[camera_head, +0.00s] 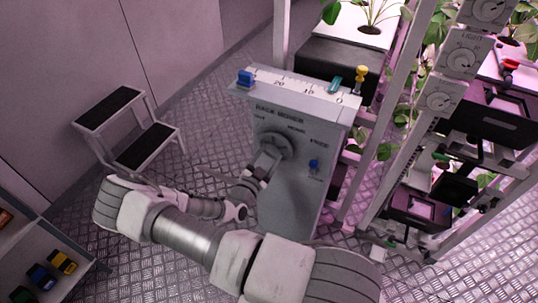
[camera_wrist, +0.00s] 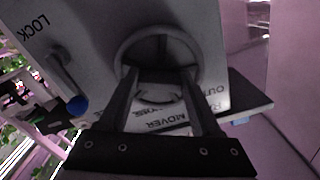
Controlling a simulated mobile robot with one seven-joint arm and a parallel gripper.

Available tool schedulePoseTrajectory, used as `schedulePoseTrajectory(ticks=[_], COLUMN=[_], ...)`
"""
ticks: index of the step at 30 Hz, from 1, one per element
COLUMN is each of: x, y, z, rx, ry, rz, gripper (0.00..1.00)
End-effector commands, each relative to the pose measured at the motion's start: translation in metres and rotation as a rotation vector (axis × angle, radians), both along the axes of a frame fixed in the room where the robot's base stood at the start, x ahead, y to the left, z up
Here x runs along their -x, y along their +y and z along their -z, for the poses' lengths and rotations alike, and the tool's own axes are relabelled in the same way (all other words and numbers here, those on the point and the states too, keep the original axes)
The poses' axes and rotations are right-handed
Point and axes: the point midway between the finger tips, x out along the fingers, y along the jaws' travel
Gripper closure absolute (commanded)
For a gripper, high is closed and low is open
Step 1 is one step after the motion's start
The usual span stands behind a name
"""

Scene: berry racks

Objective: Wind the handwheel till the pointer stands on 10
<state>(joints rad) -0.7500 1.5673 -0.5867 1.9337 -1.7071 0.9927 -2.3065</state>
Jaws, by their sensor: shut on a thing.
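The grey rack mover box (camera_head: 305,190) stands in the middle of the head view, with a number scale (camera_head: 285,82) along its top. A teal piece (camera_head: 335,85), apparently the pointer, is near the right, 0 end of the scale; its exact reading is too small to tell. The round handwheel (camera_head: 277,143) is on the box's front and also shows as a ring in the wrist view (camera_wrist: 122,47). My gripper (camera_head: 264,168) is at the handwheel, its two fingers (camera_wrist: 161,78) shut on it. The fingers partly hide the wheel's lower part.
A blue knob (camera_head: 314,163) and lock lever (camera_wrist: 62,72) are beside the wheel. A blue block (camera_head: 245,78) and yellow knob (camera_head: 361,73) are near the box top's ends. Plant racks (camera_head: 398,110) stand close on the right. A step stool (camera_head: 108,107) stands left, with bare floor between.

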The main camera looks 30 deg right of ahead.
Motion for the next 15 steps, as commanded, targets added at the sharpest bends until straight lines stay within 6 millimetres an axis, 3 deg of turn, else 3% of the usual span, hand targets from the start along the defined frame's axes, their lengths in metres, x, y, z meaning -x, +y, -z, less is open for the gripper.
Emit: schedulePoseTrajectory(ticks=[15], x=[0.0016], y=[-0.0005], z=[0.0010], rx=[0.161], ry=[0.209], rz=[0.000], gripper=[0.91])
